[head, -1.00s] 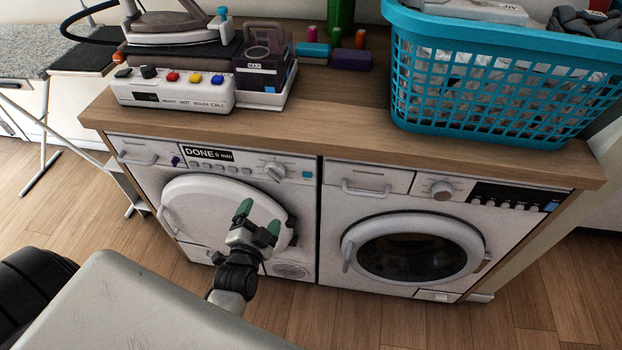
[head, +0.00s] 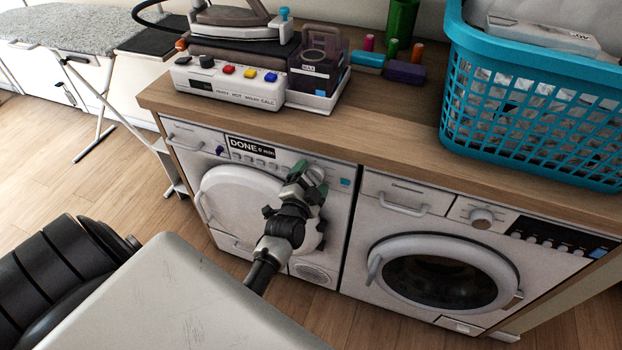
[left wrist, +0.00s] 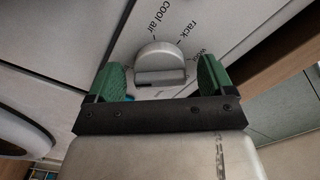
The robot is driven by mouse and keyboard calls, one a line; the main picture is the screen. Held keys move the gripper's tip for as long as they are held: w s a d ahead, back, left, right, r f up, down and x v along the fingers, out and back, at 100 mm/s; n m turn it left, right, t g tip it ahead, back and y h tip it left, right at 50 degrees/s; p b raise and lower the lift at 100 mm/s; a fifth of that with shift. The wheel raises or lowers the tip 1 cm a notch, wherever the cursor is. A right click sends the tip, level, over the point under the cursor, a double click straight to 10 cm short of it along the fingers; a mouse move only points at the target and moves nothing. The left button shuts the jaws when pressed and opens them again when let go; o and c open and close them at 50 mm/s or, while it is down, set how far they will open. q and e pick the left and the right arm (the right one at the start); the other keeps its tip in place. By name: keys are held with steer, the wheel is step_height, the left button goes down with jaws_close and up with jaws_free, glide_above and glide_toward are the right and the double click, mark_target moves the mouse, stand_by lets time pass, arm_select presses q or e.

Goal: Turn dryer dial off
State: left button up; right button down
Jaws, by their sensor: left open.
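The dryer (head: 185,170) is the left white machine under the wooden counter, with a round white door and a display reading "DONE 0 min". Its dial (left wrist: 160,62) is a silver knob with a raised grip bar, seen in the left wrist view between the fingers. Labels around it include "cool air" and "rack". My left gripper (left wrist: 162,84) has green fingertips, spread on either side of the dial; contact cannot be told. In the head view my left gripper (head: 304,180) covers most of the dial. My right gripper is not in view.
A washer (head: 445,265) with a dark round door stands right of the dryer. The counter (head: 400,140) above holds an iron station (head: 225,85), spools and a teal basket (head: 530,115). An ironing board (head: 70,30) stands at the left. The floor is clear in front.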

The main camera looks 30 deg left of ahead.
arm_select(q)
steer(key=shift+c, duration=0.5)
steer(key=c, duration=0.8)
